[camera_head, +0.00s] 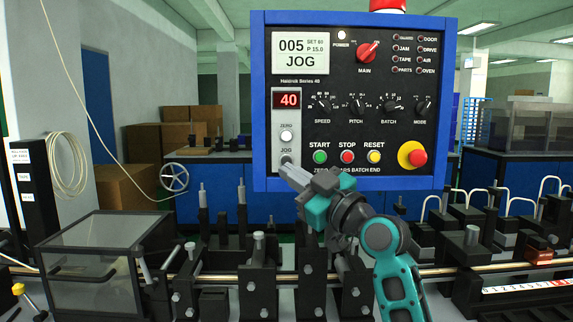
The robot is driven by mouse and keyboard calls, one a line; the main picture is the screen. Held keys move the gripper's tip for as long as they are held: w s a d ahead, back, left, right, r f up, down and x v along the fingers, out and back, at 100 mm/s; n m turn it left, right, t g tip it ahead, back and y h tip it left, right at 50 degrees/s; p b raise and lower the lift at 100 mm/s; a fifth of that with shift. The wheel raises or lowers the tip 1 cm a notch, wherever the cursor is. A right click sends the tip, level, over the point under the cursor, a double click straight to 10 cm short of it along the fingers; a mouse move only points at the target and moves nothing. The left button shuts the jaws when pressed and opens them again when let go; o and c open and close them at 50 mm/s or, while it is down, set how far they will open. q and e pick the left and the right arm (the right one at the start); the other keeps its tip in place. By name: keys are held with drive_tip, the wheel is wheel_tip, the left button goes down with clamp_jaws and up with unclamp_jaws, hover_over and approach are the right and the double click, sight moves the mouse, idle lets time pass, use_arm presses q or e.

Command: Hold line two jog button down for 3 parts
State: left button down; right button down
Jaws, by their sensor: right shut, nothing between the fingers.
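The control panel (350,195), black with a blue frame, faces me. Its jog button (287,159) is at the lower left, under the JOG label; the tip of my right gripper largely covers it. My right gripper (286,171) is shut and empty, its fingertips at or just in front of the button. I cannot tell whether they touch it or whether it is pressed in. The panel's screen (300,53) reads 005, P 15.0 and JOG, with a small SET figure. A red number display (287,100) shows 40. My left gripper is not in view.
A white zero button (286,136) sits just above the jog button. Green start (320,157), red stop (347,157) and yellow reset (375,157) buttons are close on the right, then a red emergency stop (418,158). Machine fixtures and a rod (210,277) run below.

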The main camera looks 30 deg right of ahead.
use_arm(q)
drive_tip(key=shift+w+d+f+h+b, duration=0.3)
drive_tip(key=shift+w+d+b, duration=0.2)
drive_tip(key=shift+b, duration=0.55)
use_arm(e)
drive_tip(key=w+d, duration=0.3)
drive_tip(key=w, duration=0.3)
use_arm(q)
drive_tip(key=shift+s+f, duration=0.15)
use_arm(e)
drive_tip(key=shift+w, duration=0.1)
idle(0.8)
use_arm(q)
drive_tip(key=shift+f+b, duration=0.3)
drive_tip(key=shift+b, duration=0.05)
use_arm(e)
drive_tip(key=shift+w+d, duration=0.15)
drive_tip(key=shift+w, duration=0.2)
use_arm(q)
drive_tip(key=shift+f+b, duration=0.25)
drive_tip(key=shift+b, duration=0.05)
use_arm(e)
drive_tip(key=shift+w+d, duration=0.2)
drive_tip(key=shift+w, duration=0.15)
idle(4.0)
